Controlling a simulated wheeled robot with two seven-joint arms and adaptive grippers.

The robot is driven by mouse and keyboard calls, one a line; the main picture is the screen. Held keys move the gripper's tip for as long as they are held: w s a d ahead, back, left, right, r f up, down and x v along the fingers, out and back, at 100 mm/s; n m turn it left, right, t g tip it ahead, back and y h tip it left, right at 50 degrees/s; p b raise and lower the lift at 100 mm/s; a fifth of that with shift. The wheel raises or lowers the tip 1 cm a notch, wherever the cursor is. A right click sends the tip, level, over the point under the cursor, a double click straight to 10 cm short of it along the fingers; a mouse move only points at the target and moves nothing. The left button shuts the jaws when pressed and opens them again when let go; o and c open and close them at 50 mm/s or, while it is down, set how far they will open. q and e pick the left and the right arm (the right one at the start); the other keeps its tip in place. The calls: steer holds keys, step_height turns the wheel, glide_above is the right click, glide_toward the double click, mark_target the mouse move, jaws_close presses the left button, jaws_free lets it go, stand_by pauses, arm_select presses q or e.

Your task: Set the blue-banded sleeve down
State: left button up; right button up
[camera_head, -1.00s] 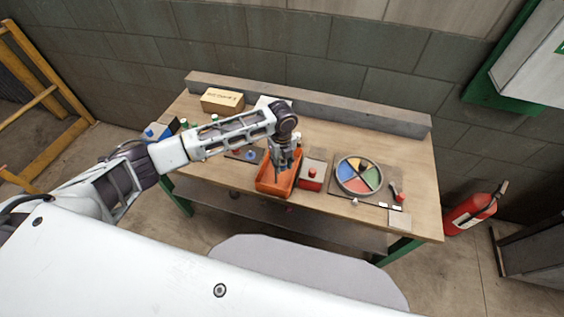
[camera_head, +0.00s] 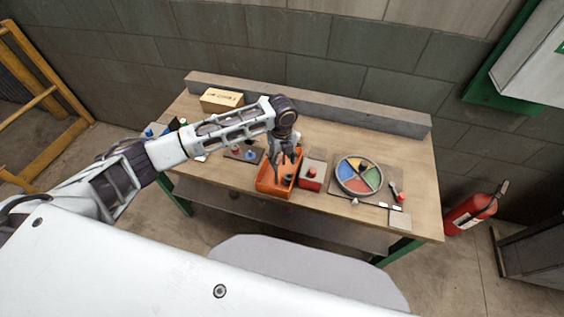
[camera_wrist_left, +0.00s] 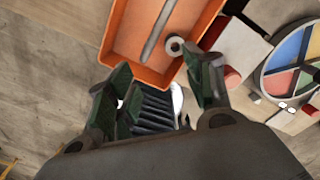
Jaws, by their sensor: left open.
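My left gripper (camera_head: 285,164) is open over the orange tray (camera_head: 262,185), its fingers spread apart. In the left wrist view the open fingers (camera_wrist_left: 160,80) show at the tray's (camera_wrist_left: 118,22) near edge, with nothing gripped between the tips. A short grey ring-shaped sleeve (camera_wrist_left: 175,45) with a dark hole sits in the tray, to the right of a long grey bar or divider. It shows as a small dark piece in the tray (camera_head: 288,178) in the head view, just below the fingers. No blue band can be made out on it. My right gripper is not in view.
A grey block with a red front (camera_head: 311,175) stands close right of the tray. Further right is a round dish with coloured sectors (camera_head: 359,162). A dark plate with red and blue knobs (camera_head: 243,154) lies left. A cardboard box (camera_head: 222,100) stands behind.

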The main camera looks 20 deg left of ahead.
arm_select(q)
step_height(320, 180, up, 10)
steer(key=b, duration=0.1)
stand_by(0.4)
steer(key=shift+c, duration=0.4)
stand_by(1.0)
